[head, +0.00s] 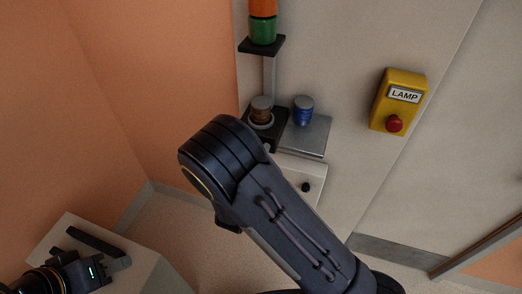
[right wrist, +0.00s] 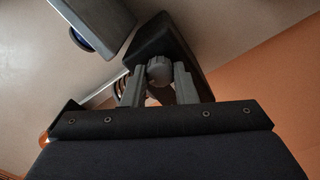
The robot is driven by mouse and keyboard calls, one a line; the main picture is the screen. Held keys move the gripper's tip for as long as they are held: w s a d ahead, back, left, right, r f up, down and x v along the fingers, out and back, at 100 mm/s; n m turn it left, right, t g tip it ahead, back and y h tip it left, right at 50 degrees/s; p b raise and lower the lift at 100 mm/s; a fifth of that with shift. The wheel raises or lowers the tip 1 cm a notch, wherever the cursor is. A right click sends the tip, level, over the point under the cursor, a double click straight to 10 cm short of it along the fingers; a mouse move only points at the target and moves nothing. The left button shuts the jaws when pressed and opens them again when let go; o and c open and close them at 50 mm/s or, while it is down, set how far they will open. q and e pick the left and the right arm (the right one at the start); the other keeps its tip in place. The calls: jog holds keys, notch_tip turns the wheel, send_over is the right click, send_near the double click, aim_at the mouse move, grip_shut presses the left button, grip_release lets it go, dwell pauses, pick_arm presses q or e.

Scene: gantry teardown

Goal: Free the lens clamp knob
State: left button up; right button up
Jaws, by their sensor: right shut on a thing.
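In the right wrist view, a grey ribbed knob (right wrist: 160,70) sits at the end of a dark block (right wrist: 172,38). My right gripper (right wrist: 159,82) is shut on this knob, with one grey finger on each side. In the head view the right gripper and knob are hidden behind my right arm. A dark block there (head: 281,126) carries a brown cylinder with a grey top (head: 261,110).
A grey shelf (head: 312,137) beside the dark block holds a blue cylinder (head: 303,112). An orange and green lamp stack (head: 263,28) stands above. A yellow LAMP box (head: 397,104) with a red button is on the wall at right. A pale box (head: 312,172) with a black knob is below the shelf.

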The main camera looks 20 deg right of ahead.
jog(key=shift+n, duration=0.6)
jog(key=o, duration=1)
jog(key=shift+a, duration=0.1)
jog(key=b+v, duration=0.1)
jog(key=v, duration=0.6)
jog(key=shift+s+a, duration=0.15)
jog(key=shift+s, duration=0.2)
